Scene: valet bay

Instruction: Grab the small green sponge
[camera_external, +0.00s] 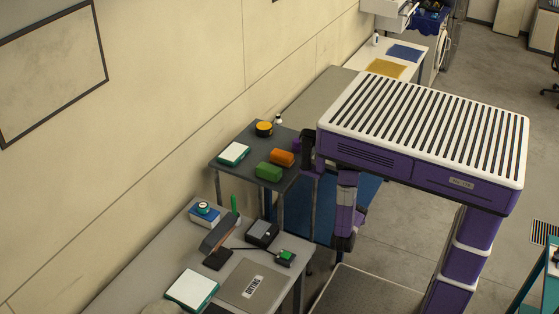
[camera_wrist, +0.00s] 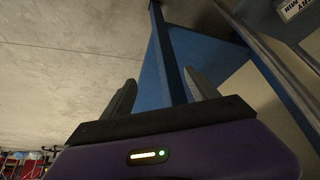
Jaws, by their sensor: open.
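A green block (camera_external: 269,172), which may be the sponge, lies on the small dark table (camera_external: 243,170) in the external view, just in front of an orange block (camera_external: 282,158). A smaller green piece (camera_external: 286,255) sits on a black item on the nearer grey desk. I cannot tell which is the small sponge. My arm hangs down to the right of the dark table, with its lower end below the tabletop. In the wrist view my gripper (camera_wrist: 160,92) has its two fingers apart with nothing between them. No sponge shows in that view.
The dark table also holds a yellow-and-black round item (camera_external: 264,128) and a white-and-green book (camera_external: 233,153). A blue beam (camera_wrist: 172,60) stands beyond my fingers. Open floor lies to the right.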

